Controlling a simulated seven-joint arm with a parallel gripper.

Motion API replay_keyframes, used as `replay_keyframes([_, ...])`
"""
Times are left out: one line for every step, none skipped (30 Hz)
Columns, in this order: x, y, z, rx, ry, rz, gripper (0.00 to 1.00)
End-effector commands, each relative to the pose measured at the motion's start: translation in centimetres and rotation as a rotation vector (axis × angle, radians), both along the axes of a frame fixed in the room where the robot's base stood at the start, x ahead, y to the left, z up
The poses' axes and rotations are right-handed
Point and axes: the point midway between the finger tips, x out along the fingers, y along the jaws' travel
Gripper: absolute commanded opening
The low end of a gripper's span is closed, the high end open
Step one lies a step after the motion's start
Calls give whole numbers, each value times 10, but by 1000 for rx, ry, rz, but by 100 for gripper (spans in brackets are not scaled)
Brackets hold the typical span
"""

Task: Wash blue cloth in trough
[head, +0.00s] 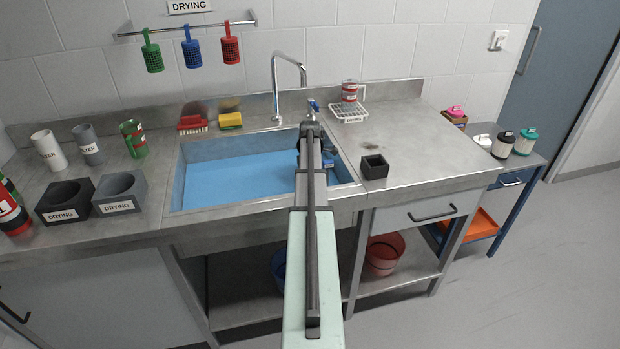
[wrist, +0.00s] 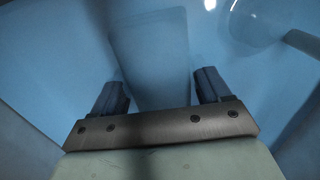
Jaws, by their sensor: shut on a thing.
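The trough (head: 176,187) is a steel sink filled with blue water, in the middle of the counter. My arm reaches over its front edge, and my gripper is down at the trough's right side, mostly hidden by the arm in the head view. In the wrist view my gripper (wrist: 158,85) has its two dark fingers apart, on either side of a flat blue piece, seemingly the blue cloth (wrist: 152,70). The blue tint of the water makes its edges hard to tell. A small dark blue patch (head: 328,164) shows beside the arm; I cannot tell whether it is cloth or finger.
A faucet (head: 276,88) stands behind the trough, with a red brush (head: 193,124) and yellow sponge (head: 231,120) to its left. A white drying rack (head: 349,115) and black square holder (head: 374,167) stand on the right counter, which is otherwise mostly clear.

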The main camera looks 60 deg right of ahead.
Motion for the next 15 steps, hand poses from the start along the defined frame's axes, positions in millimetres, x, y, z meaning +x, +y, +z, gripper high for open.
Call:
replay_keyframes([-4, 1, -8, 17, -1, -9, 47])
replay_keyframes([-4, 0, -8, 17, -1, -10, 47])
replay_keyframes([-4, 0, -8, 17, -1, -10, 47])
replay_keyframes([-4, 0, -8, 17, -1, -10, 47])
replay_keyframes([-4, 0, -8, 17, -1, -10, 47])
replay_keyframes([-4, 0, -8, 17, -1, -11, 47])
replay_keyframes([-4, 1, -8, 17, -1, -11, 47])
replay_keyframes([-4, 1, -8, 17, -1, -11, 47])
replay_keyframes([-4, 1, -8, 17, -1, -11, 47])
replay_keyframes([-3, 2, -8, 17, -1, -11, 47])
replay_keyframes([-3, 2, -8, 17, -1, -11, 47])
replay_keyframes([-2, 3, -8, 17, -1, -11, 47])
replay_keyframes([-2, 4, -8, 18, -1, -11, 47])
replay_keyframes([-1, 5, -8, 18, -1, -11, 47])
replay_keyframes([0, 6, -8, 18, -1, -10, 47])
